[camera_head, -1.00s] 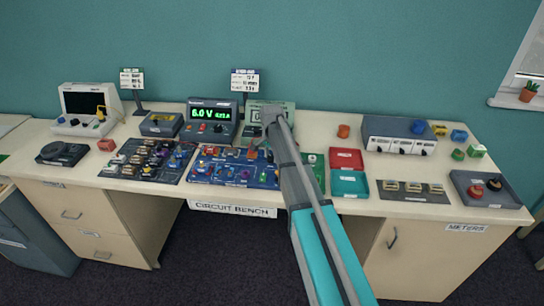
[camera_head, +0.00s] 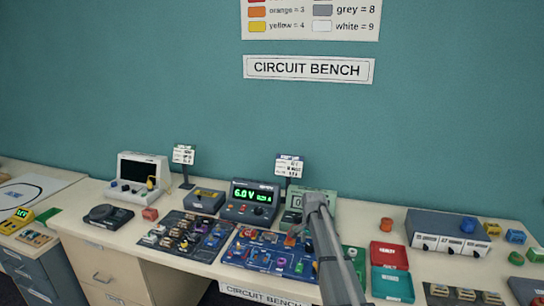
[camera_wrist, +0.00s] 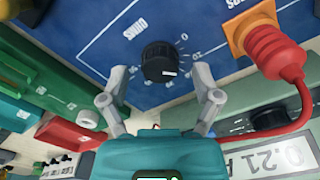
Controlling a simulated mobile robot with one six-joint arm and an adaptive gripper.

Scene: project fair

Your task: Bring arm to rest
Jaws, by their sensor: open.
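My arm (camera_head: 335,258) reaches over the bench from the lower right in the head view. Its wrist end is above the right edge of the blue circuit board (camera_head: 231,257), and the fingers cannot be made out there. In the wrist view my gripper (camera_wrist: 160,75) is open, its two grey fingers apart with nothing held. A black dial knob (camera_wrist: 160,62) on the blue board shows between the fingertips. Whether the fingers touch it I cannot tell.
A red plug (camera_wrist: 276,50) with a red cable sits in an orange socket at the right. A power supply (camera_head: 247,212) reading 6.0 V stands behind the board. Red (camera_head: 389,256) and teal (camera_head: 392,285) trays lie right of the arm.

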